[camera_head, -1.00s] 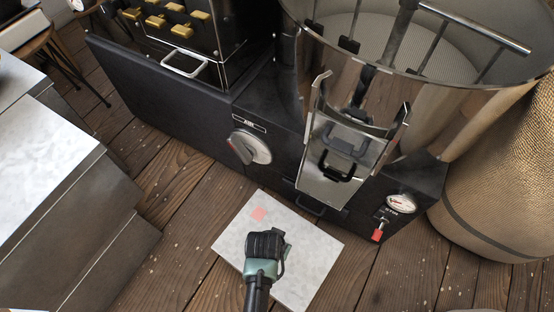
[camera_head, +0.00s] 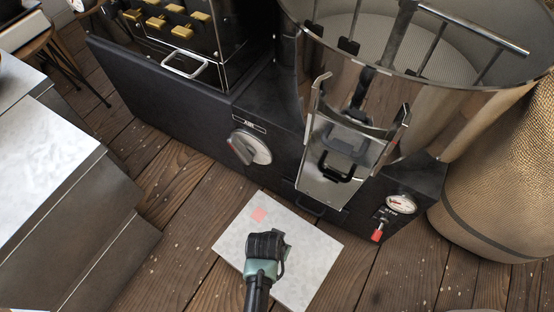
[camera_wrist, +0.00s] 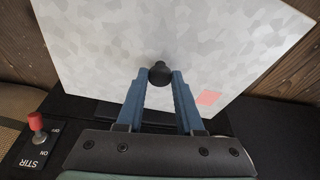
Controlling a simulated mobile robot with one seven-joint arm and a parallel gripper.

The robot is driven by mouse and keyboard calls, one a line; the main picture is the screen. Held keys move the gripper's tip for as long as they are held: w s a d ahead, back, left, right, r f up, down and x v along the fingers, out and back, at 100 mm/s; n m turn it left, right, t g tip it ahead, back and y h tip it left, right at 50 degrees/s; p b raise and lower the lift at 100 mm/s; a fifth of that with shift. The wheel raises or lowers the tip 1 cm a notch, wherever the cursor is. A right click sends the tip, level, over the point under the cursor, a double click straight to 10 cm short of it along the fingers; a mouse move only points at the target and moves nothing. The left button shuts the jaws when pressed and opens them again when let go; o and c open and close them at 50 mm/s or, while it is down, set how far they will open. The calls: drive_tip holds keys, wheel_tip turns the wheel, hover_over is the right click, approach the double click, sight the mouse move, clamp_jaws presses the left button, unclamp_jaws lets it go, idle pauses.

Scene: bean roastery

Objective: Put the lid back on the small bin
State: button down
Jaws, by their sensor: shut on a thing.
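A square, pale grey mottled panel (camera_head: 300,255) with a pink patch lies below my gripper in the head view and looks like the lid. In the wrist view the panel (camera_wrist: 120,50) fills the upper middle, and a round black knob (camera_wrist: 160,74) stands on it. My gripper (camera_wrist: 161,77) has its two blue fingers shut on this knob. In the head view my gripper (camera_head: 268,240) is over the panel and hides the knob. I cannot make out a small bin; whether one is under the panel is hidden.
A dark roaster body (camera_head: 205,118) with a dial (camera_head: 250,147) stands just behind the panel. A metal chute (camera_head: 340,160) and a round cooling drum (camera_head: 450,120) are at the right. A burlap sack (camera_head: 500,190) stands far right. A pale-topped counter (camera_head: 40,160) is at left, with wooden floor between.

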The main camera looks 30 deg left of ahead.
drive_tip(key=shift+c, duration=2.3)
unclamp_jaws()
drive_tip(key=o, duration=0.5)
drive_tip(key=shift+c, duration=0.2)
drive_tip(key=shift+r+p, duration=3.05)
drive_tip(key=shift+p, duration=0.15)
drive_tip(key=shift+s+f, duration=0.1)
drive_tip(key=shift+s, duration=0.05)
